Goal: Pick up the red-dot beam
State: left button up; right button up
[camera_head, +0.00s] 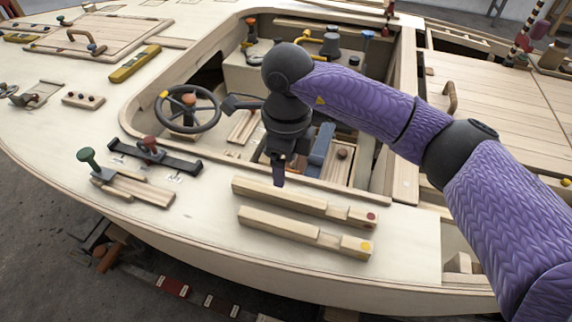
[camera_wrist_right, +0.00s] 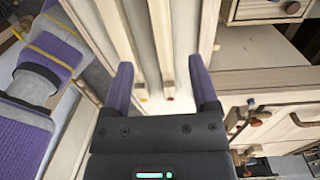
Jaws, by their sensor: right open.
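The red-dot beam (camera_head: 300,199) is a pale wooden bar lying on the deck beside the cockpit opening, with a red dot at its right end. A similar yellow-dot beam (camera_head: 300,232) lies parallel to it on the near side. My right gripper (camera_head: 279,178) points down just above the left part of the red-dot beam, open and empty. My left gripper is not in view.
The cockpit opening, with a steering wheel (camera_head: 189,108) and a blue block (camera_head: 320,150), lies behind the beams. A black bar tool (camera_head: 155,156) and a green-knobbed piece (camera_head: 87,157) sit to the left. Bare deck (camera_head: 410,235) lies right of the beams.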

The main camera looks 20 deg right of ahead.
aim_at(287, 194)
jog(key=shift+w+d+f, duration=0.15)
jog(key=shift+w+f, duration=0.05)
jog(key=f, duration=0.1)
jog(key=f+b, duration=0.1)
jog(key=f, duration=0.1)
jog(key=f+b, duration=0.1)
jog(key=shift+s+f, duration=0.35)
jog(key=shift+s, duration=0.05)
notch_tip(287, 194, down, 4)
jog(key=shift+f+b, duration=0.25)
jog(key=shift+b, duration=0.7)
jog(key=shift+w, duration=0.1)
jog(key=c, duration=0.3)
grip_shut()
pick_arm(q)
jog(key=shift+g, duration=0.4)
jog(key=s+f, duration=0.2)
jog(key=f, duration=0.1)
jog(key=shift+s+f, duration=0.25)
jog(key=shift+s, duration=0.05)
